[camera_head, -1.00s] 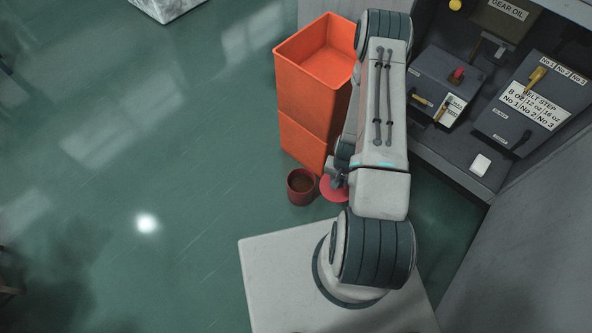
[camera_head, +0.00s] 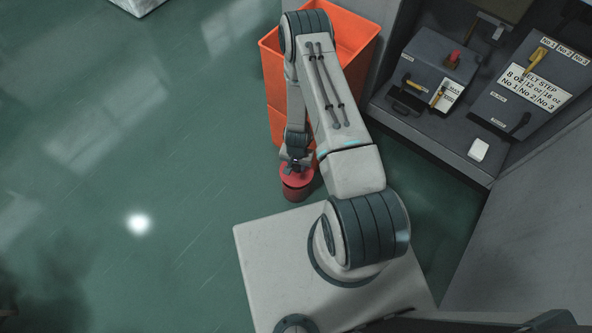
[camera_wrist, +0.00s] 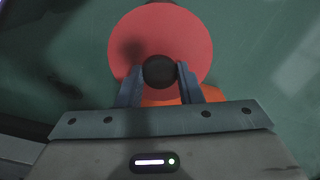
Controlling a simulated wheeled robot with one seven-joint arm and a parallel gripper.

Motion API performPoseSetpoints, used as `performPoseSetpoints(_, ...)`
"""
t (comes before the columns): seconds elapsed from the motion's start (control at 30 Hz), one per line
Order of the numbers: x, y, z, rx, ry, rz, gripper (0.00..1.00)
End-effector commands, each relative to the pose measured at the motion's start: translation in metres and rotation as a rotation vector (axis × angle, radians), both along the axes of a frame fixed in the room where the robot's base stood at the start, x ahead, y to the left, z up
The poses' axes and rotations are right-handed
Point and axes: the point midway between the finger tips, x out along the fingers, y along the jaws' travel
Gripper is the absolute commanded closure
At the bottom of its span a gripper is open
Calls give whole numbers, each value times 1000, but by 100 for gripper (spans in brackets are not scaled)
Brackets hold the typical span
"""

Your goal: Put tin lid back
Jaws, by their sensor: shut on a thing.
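The tin (camera_head: 297,193) is a dark red can standing on the green floor beside the orange bin. The red tin lid (camera_head: 296,176) is over the tin's mouth, and the mouth is hidden; I cannot tell whether the lid is seated or slightly above. My gripper (camera_head: 294,163) is directly over the tin. In the wrist view, the lid (camera_wrist: 190,35) is a round red disc with a dark knob (camera_wrist: 159,71). My gripper (camera_wrist: 160,80) is shut on that knob, one finger on each side.
The tall orange bin (camera_head: 350,35) stands right behind the tin, close to my arm. A grey machine with a control panel (camera_head: 435,75) and a shelf is at the right. The green floor (camera_head: 130,150) at the left is clear.

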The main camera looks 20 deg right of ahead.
Motion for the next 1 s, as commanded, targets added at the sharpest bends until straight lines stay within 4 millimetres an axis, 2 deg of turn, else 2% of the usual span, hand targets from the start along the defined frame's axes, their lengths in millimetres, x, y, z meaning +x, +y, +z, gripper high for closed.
performPoseSetpoints(0.13, 1, 2, -10, 0, 1, -2, 100)
performPoseSetpoints(0.37, 0, 1, -41, 1, 1, -2, 100)
performPoseSetpoints(0.63, 1, 1, -42, 0, 0, -2, 100)
performPoseSetpoints(0.9, 1, 1, -51, 0, 0, -2, 100)
performPoseSetpoints(0.93, 1, 1, -50, 0, 0, -2, 62)
performPoseSetpoints(1.0, 1, 1, -49, 0, 0, -2, 46)
